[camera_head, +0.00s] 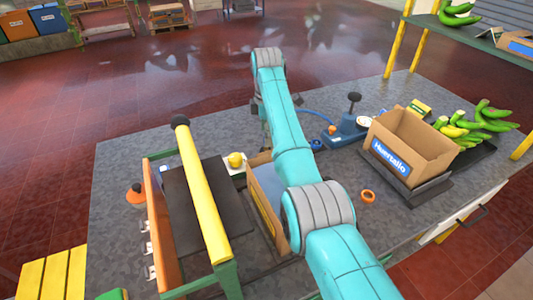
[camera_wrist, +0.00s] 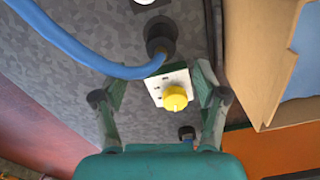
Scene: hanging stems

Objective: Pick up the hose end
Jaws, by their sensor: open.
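In the wrist view a blue hose (camera_wrist: 85,52) curves in from the upper left to a dark round fitting (camera_wrist: 161,36), which looks like the hose end. The fitting lies beyond my fingertips, with nothing between the fingers touching it. My gripper (camera_wrist: 160,82) is open and empty, its two fingers spread apart. A yellow knob on a white plate (camera_wrist: 155,95) shows between the fingers, below the fitting. In the head view the blue hose (camera_head: 318,118) runs from behind my arm toward a blue device (camera_head: 345,131). My arm hides the hose end there.
An open cardboard box (camera_head: 425,135) and green bananas (camera_head: 480,122) stand on the right of the grey table. An orange ring (camera_head: 367,196) lies in front. A rack with a yellow bar (camera_head: 203,190) stands left. A cardboard edge (camera_wrist: 280,60) is close at the right in the wrist view.

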